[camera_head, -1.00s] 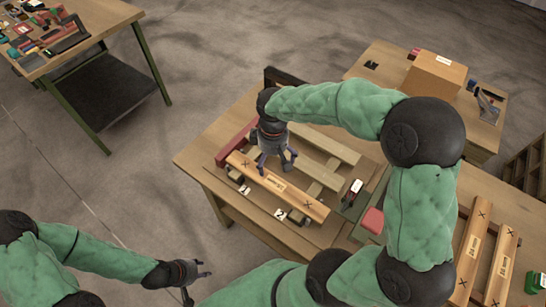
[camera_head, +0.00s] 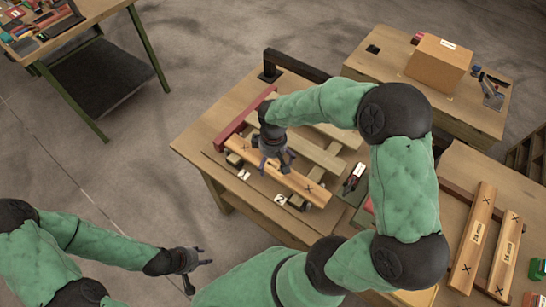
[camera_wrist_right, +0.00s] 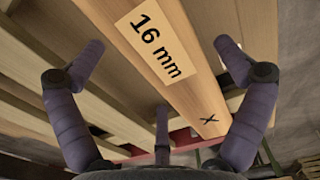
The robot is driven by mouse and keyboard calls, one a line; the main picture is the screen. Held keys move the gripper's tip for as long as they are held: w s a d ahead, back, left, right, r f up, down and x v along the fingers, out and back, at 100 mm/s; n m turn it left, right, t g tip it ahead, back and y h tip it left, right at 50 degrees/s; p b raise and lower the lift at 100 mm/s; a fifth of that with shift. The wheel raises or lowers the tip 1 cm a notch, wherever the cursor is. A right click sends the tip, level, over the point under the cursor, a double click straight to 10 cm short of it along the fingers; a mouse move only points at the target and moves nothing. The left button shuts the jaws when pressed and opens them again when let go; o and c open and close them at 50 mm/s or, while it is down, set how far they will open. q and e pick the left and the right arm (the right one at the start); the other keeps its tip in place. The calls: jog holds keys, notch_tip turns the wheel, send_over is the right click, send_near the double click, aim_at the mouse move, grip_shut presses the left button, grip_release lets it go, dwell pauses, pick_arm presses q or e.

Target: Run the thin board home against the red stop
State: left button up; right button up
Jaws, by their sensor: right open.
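The thin board (camera_head: 305,184), pale wood with an X near each end, lies on a wooden fixture on the middle table. Its 16 mm label shows in the right wrist view (camera_wrist_right: 160,52). The red stop (camera_head: 240,122) is a long bar at the board's left end; it shows partly in the wrist view (camera_wrist_right: 184,141). I cannot tell whether board and stop touch. My right gripper (camera_head: 272,164) is open over the board, its fingers spread to both sides (camera_wrist_right: 160,75), and hides the label in the head view. My left gripper (camera_head: 200,270) is open and empty, away from the table.
Pale slats (camera_head: 305,150) lie behind the board. Two more labelled boards (camera_head: 473,240) lie on the right table. A cardboard box (camera_head: 438,62) stands on the back table, and a black bracket (camera_head: 295,66) rises at the fixture's back. Open floor lies to the left.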

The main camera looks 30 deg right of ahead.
jog(key=c, duration=1.2)
jog(key=shift+o, duration=0.2)
jog(key=shift+w+a, duration=0.3)
jog(key=shift+w, duration=0.3)
jog(key=o, duration=1.2)
jog(key=shift+w, duration=0.1)
jog(key=shift+c, duration=0.2)
